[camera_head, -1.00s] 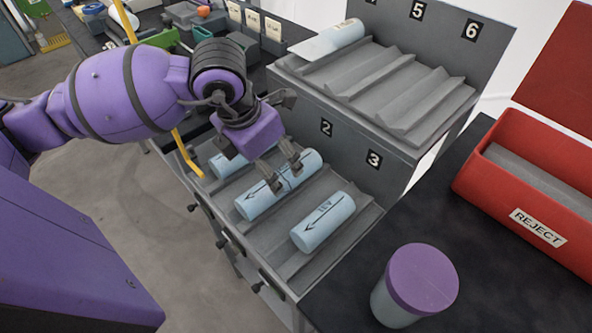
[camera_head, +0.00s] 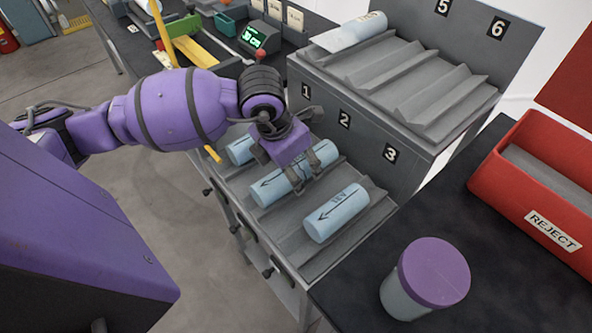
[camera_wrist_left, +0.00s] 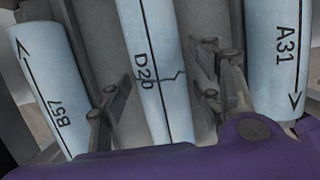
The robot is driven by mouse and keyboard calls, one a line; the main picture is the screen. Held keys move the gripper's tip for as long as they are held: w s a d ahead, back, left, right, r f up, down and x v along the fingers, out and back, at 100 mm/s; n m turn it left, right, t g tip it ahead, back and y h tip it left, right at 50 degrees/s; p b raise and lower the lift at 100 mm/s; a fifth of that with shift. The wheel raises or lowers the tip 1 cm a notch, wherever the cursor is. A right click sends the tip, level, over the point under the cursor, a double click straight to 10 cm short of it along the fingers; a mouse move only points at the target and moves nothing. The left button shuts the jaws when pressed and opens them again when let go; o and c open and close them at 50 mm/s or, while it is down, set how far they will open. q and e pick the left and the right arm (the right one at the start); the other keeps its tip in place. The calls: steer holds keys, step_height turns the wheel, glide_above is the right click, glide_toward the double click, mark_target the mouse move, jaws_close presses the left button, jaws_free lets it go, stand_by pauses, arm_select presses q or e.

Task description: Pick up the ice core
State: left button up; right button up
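Three pale blue ice cores lie in the grooves of a grey lower rack. The middle core (camera_head: 268,190) is marked D20 in the left wrist view (camera_wrist_left: 160,30), with a jagged dark line across it. My left gripper (camera_head: 308,172) is over this core, open. In the left wrist view its fingers (camera_wrist_left: 160,90) stand on either side of the core, with a visible gap on the right. Core A31 (camera_head: 336,216) lies to the right and also shows in the wrist view (camera_wrist_left: 265,60). Core B57 (camera_wrist_left: 38,75) lies to the left, partly hidden behind my gripper in the head view (camera_head: 239,151).
An upper rack (camera_head: 420,85) rises behind and holds one core (camera_head: 352,32) at its left. A red REJECT bin (camera_head: 555,205) and a purple-lidded jar (camera_head: 433,272) stand on the dark counter at right. A bench with a green-lit display (camera_head: 262,38) is at the back.

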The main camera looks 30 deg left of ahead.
arm_select(q)
jaws_close()
arm_select(e)
steer(key=shift+s+d, duration=0.1)
steer(key=shift+s, duration=0.45)
arm_select(q)
steer(key=shift+r, duration=0.1)
